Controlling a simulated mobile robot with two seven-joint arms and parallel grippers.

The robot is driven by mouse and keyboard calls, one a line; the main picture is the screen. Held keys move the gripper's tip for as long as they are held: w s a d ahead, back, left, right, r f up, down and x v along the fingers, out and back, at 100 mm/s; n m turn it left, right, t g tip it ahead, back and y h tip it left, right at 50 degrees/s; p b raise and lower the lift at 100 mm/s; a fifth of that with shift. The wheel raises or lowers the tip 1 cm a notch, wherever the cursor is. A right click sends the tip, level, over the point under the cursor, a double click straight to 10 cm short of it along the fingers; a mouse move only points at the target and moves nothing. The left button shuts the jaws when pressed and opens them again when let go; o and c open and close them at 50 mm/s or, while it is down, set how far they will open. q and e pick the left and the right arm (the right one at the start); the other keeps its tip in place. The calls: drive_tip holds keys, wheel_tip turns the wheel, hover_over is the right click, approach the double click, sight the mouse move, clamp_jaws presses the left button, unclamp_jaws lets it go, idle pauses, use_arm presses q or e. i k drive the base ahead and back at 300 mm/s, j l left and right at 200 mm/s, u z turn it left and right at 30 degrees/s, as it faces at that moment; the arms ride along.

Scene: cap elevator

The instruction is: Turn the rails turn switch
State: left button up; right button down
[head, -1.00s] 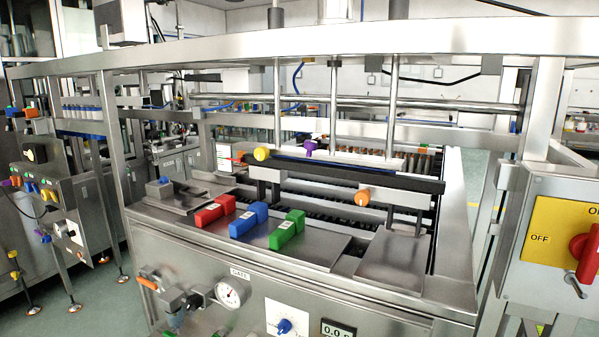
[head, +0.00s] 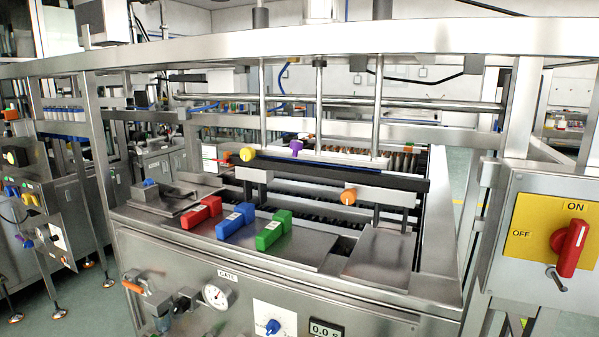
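Several switches and knobs show in the head view; I cannot tell by any label which one is the rails turn switch. A red rotary switch (head: 571,249) sits on a yellow plate (head: 536,232) marked OFF and ON, on a grey box at the right. A blue knob (head: 273,327) on a white dial plate is on the front panel at the bottom. Yellow (head: 247,154), purple (head: 297,146) and orange (head: 348,196) round knobs sit along the black rail (head: 340,173) in the machine. Neither of my grippers is in view.
Red (head: 202,213), blue (head: 236,221) and green (head: 273,230) blocks stand on the steel top. A gauge (head: 216,293) and an orange-handled valve (head: 137,288) are on the front panel. A steel beam (head: 330,40) crosses above. Green floor shows at the lower left.

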sight(568, 242)
drive_tip(key=z, duration=1.3)
drive_tip(key=i+j+z, duration=0.1)
